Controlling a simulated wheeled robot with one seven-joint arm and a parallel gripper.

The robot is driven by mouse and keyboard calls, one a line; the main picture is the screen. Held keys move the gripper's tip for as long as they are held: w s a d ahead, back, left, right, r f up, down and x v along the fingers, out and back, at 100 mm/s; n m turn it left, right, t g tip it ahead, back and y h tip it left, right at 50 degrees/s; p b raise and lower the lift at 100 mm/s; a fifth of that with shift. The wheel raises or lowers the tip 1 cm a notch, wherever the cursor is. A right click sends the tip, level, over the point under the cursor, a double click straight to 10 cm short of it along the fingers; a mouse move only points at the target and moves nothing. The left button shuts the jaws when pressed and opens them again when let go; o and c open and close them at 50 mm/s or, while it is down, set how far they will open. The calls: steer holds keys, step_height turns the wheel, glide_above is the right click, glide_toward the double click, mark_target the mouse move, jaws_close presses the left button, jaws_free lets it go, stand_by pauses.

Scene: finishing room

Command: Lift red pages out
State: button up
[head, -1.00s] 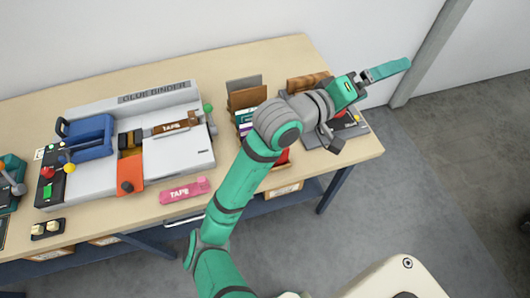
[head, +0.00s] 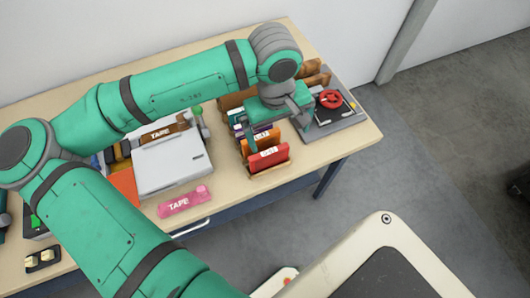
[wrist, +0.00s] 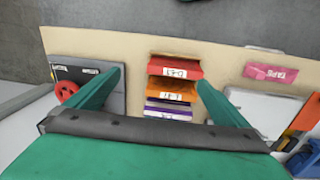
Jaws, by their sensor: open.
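The red pages (head: 268,158), a red block with a white label, stand in the front slot of a wooden rack (head: 272,173) on the table. They also show in the wrist view (wrist: 175,68), between my fingers. An orange labelled block (head: 264,140) stands just behind them, with purple and white ones further back. My gripper (head: 277,135) is open and empty above the rack, pointing down. In the wrist view my gripper (wrist: 161,78) has one finger on each side of the row of blocks. I cannot tell its exact height over the red pages.
A grey device with a red wheel (head: 331,99) stands close to the right of the rack. The glue binder (head: 172,165) is to the left, partly hidden by my arm. A pink tape box (head: 184,201) lies in front of it. Brown boards stand behind the rack.

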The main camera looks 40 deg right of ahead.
mark_target(269, 151)
steer(key=shift+w+a+f+y, duration=0.1)
steer(key=shift+w+a+y, duration=0.2)
steer(key=shift+a, duration=0.25)
steer(key=shift+w+a+y, duration=0.2)
steer(key=shift+w+a, duration=0.05)
steer(key=shift+a, duration=0.3)
steer(key=shift+n, duration=0.3)
step_height(269, 151, down, 5)
steer(key=shift+w+a+f, duration=0.1)
steer(key=shift+f, duration=2.7)
steer(key=shift+d, duration=0.2)
steer(key=shift+c, duration=0.6)
steer(key=shift+w, duration=0.1)
steer(key=c, duration=0.7)
steer(key=shift+r, duration=0.1)
